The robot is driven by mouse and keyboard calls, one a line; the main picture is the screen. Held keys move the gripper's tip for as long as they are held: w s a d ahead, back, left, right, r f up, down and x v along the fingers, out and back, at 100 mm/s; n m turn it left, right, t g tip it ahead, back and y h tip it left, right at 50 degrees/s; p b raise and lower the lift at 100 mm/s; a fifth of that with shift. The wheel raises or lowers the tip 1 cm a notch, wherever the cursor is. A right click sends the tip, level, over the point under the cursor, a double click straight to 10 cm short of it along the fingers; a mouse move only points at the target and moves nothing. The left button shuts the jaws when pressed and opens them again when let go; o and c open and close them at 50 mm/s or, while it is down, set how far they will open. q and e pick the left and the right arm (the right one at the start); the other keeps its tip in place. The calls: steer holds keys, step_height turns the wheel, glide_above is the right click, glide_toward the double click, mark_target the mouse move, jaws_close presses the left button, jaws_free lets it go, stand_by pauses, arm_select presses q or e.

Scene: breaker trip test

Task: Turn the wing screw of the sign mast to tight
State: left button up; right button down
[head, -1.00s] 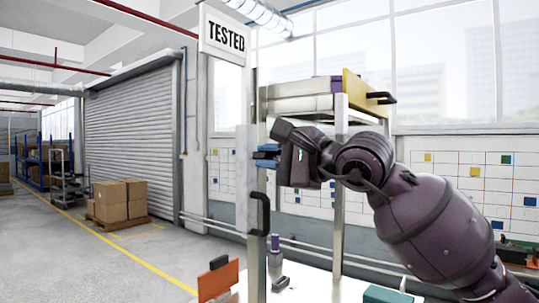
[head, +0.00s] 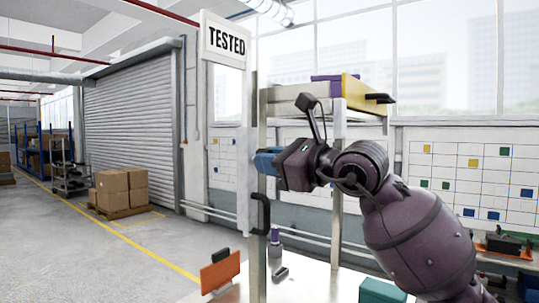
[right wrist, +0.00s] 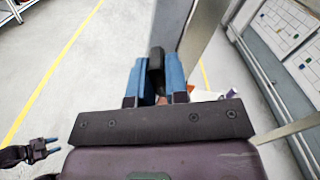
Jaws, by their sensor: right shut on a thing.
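The white TESTED sign (head: 223,41) stands at the top of the sign mast (head: 246,175), a pale upright post in the head view. My right gripper (head: 267,161) is at the mast's right side, below the sign, with its blue fingers toward the post. In the right wrist view, the blue fingers (right wrist: 156,82) are shut on a dark upright piece, which I take for the wing screw (right wrist: 156,58). The fingers hide much of it. My left gripper (right wrist: 50,147) shows small at the lower left of the right wrist view, its blue fingertips apart and empty.
A black handle (head: 260,214) sits on a metal upright just below my right gripper. A yellow-fronted tray (head: 364,95) is above my right arm. An orange plate (head: 219,270) and a teal box (head: 382,291) are on the bench below. Open floor lies to the left.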

steer(key=shift+m+p, duration=0.45)
steer(key=shift+m, duration=0.75)
steer(key=shift+m+p, duration=0.35)
steer(key=shift+m, duration=0.65)
steer(key=shift+f, duration=0.1)
steer(key=c, duration=1.1)
jaws_free()
